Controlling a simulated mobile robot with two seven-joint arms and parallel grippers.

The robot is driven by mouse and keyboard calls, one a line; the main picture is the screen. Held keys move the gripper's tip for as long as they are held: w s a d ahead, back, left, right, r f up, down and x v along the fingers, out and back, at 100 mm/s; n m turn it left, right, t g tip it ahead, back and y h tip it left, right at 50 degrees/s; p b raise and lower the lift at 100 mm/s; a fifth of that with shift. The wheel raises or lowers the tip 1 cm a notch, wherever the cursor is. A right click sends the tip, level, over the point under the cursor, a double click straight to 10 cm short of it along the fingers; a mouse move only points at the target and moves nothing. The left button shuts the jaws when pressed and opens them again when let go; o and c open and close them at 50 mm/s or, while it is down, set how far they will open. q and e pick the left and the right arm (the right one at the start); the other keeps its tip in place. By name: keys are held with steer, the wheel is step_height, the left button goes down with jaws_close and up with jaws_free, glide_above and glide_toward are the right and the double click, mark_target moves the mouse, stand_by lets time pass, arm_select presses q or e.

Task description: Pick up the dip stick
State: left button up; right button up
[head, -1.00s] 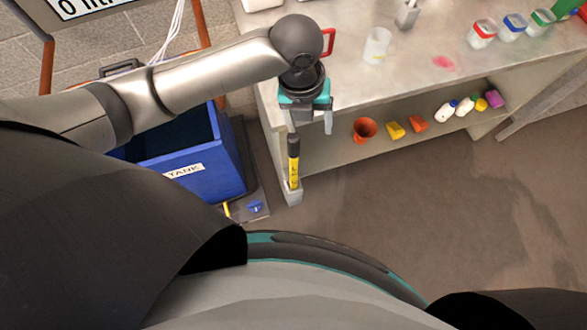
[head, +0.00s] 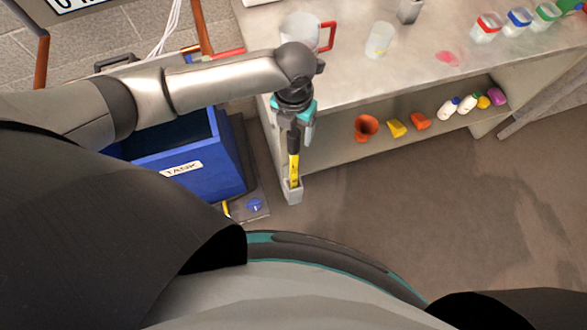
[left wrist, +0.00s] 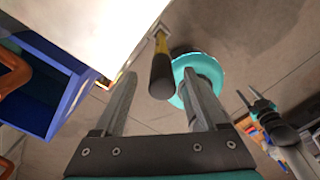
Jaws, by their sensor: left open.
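The dip stick (head: 294,165) is yellow with a black handle. It stands upright in a small pale holder (head: 292,192) beside the front left corner of the bench. My left gripper (head: 295,140) is open above it, fingers pointing down, around or close beside the handle's top. In the left wrist view, the black handle (left wrist: 162,78) shows in the gap between the open fingertips (left wrist: 160,85), touching neither visibly. Its exact depth there is unclear. A dark pronged part at the right of that view may be my right gripper (left wrist: 255,98); its opening is unclear.
A blue tank box (head: 190,165) stands left of the holder. The bench top (head: 350,85) is close behind my gripper, with a red-handled clear jug (head: 301,30) and a clear beaker (head: 379,40). Its lower shelf holds several small containers. The floor to the right is clear.

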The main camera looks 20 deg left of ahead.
arm_select(q)
steer(key=f, duration=0.3)
steer(key=f+b, duration=0.1)
steer(key=f, duration=0.1)
steer(key=shift+s, duration=0.3)
steer(key=shift+c, duration=0.2)
jaws_close()
